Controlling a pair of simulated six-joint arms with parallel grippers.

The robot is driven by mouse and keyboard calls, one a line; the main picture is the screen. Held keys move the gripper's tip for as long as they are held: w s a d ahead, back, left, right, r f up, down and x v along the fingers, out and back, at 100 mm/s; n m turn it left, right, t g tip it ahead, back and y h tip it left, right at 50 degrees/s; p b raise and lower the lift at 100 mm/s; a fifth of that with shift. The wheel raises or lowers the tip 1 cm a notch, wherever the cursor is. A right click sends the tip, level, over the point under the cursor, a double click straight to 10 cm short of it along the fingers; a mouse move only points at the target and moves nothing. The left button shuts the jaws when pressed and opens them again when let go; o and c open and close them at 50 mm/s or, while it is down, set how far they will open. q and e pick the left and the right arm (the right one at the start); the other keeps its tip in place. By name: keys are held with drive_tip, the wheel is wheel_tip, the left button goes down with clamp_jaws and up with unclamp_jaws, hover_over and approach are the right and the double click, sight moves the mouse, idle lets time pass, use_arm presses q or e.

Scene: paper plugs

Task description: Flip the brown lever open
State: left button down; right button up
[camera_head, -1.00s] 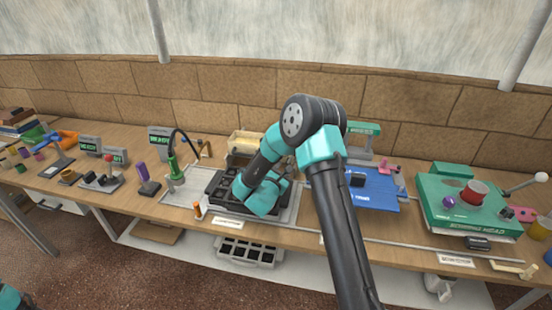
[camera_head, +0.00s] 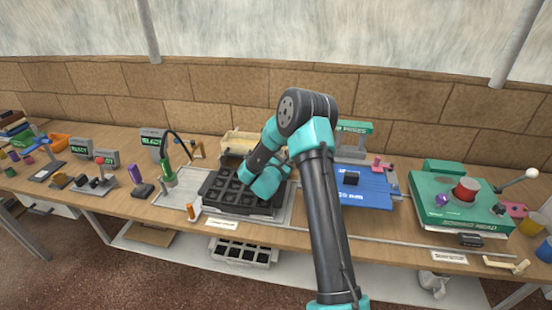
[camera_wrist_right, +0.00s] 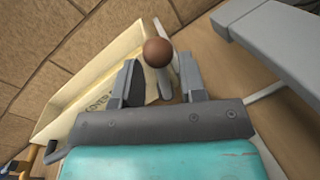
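The brown lever shows in the right wrist view as a round brown knob (camera_wrist_right: 157,52) on a pale stick. My right gripper (camera_wrist_right: 160,76) is open, with one dark finger on each side of the lever. The knob appears between the fingertips; I cannot tell whether either finger touches it. In the head view my right wrist (camera_head: 268,180) is over the dark tray and hides the lever. My left gripper is not in view.
A cream box with lettering (camera_wrist_right: 92,92) lies beside the lever. The dark compartment tray (camera_head: 215,188) is below my right wrist. A blue board (camera_head: 375,188) and a green station with a red cup (camera_head: 450,215) stand to the right. A green-headed lamp (camera_head: 168,172) stands left.

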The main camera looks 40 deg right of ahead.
drive_tip(key=shift+c, duration=0.5)
clamp_jaws()
